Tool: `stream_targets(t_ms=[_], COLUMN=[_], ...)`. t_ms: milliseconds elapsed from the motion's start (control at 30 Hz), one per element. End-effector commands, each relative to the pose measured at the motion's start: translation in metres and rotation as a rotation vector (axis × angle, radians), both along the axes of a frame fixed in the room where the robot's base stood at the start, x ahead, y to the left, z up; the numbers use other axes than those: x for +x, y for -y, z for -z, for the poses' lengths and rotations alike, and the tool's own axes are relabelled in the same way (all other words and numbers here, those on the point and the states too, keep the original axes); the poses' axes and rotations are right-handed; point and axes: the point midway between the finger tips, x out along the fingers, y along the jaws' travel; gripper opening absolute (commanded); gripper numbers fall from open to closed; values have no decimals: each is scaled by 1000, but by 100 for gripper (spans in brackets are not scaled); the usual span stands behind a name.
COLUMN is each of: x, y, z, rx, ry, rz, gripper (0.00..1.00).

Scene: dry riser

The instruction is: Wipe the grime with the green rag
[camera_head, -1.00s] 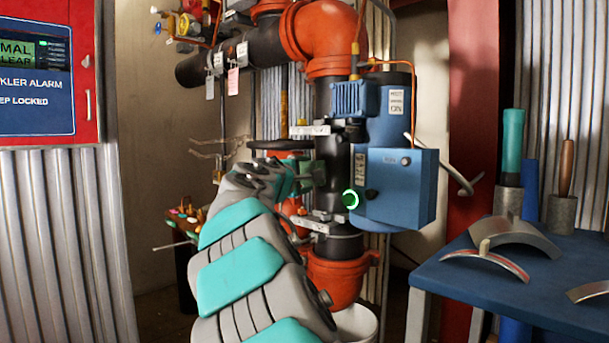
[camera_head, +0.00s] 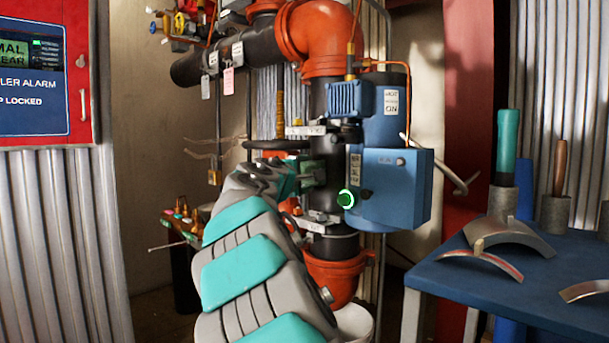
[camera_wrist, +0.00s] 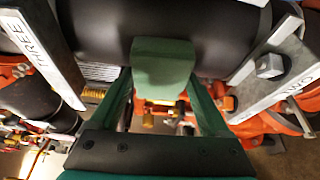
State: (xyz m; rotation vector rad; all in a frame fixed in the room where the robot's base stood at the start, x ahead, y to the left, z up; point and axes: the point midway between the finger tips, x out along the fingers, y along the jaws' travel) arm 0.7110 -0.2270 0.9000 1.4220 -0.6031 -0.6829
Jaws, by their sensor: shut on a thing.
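The green rag (camera_wrist: 163,68) is a folded pad held between the two green fingers of my gripper (camera_wrist: 163,82), which is shut on it. In the wrist view the rag lies over the edge of the black pipe (camera_wrist: 215,35), between two metal clamps. The head view shows the rag (camera_head: 316,172) at the left side of the upright black pipe (camera_head: 328,155), seeming to touch it. My gripper (camera_head: 303,175) points right toward the pipe there. I cannot make out the grime; the rag may cover it.
A blue box (camera_head: 395,188) with a green-lit button sits just right of the pipe. A blue table (camera_head: 500,285) with tools stands at the right.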

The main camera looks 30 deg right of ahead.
Motion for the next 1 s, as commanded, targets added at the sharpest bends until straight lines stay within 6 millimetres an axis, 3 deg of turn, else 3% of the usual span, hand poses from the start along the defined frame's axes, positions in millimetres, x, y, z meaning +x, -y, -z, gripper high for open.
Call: stream_targets(t_ms=[500, 767, 1000], x=[-35, -30, -14], y=[11, 13, 9], z=[0, 0, 0], rx=[1, 1, 2], ry=[1, -1, -1], rz=[1, 0, 3], gripper=[36, 36, 36])
